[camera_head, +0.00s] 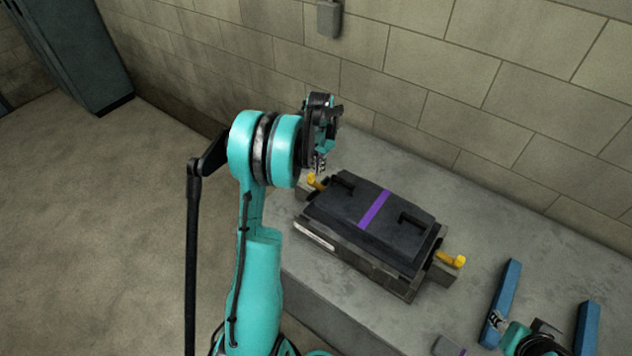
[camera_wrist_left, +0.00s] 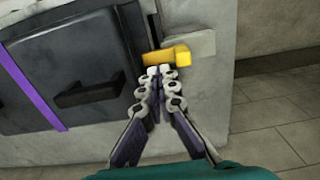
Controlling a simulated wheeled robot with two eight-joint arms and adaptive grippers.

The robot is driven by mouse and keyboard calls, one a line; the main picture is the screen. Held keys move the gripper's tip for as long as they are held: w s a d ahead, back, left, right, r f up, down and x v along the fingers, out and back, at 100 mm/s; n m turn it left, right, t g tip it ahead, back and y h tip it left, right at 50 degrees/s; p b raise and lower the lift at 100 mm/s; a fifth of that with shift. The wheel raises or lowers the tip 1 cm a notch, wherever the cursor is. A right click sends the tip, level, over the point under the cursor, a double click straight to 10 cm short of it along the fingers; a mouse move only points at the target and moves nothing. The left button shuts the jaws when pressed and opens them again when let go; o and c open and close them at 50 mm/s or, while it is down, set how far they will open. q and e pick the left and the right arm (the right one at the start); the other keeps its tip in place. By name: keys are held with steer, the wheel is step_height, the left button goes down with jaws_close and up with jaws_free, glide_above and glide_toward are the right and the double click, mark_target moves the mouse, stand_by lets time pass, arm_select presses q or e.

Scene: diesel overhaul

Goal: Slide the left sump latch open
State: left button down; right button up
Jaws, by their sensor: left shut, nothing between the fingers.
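The sump (camera_head: 330,236) is a dark box with a black lid (camera_head: 345,205), a purple stripe and two black handles, on a grey bench. The left sump latch (camera_head: 313,181) is a yellow piece at its left end. It also shows in the left wrist view (camera_wrist_left: 170,56). My left gripper (camera_head: 319,170) is shut and empty, its tips (camera_wrist_left: 159,72) right by the latch; I cannot tell if they touch it. Another yellow latch (camera_head: 453,260) is at the right end. My right gripper (camera_head: 497,322) is at the lower right, small and partly cut off; its fingers are unclear.
Two blue uprights (camera_head: 507,290) stand at the lower right near my right gripper. A block wall (camera_head: 420,60) rises behind the bench.

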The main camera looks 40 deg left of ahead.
mark_target(319, 185)
arm_select(q)
steer(key=shift+f, duration=0.25)
steer(key=shift+f+b, duration=2.4)
steer(key=shift+f, duration=0.5)
steer(key=shift+r, duration=0.1)
steer(key=shift+r, duration=0.2)
steer(key=shift+a, duration=0.2)
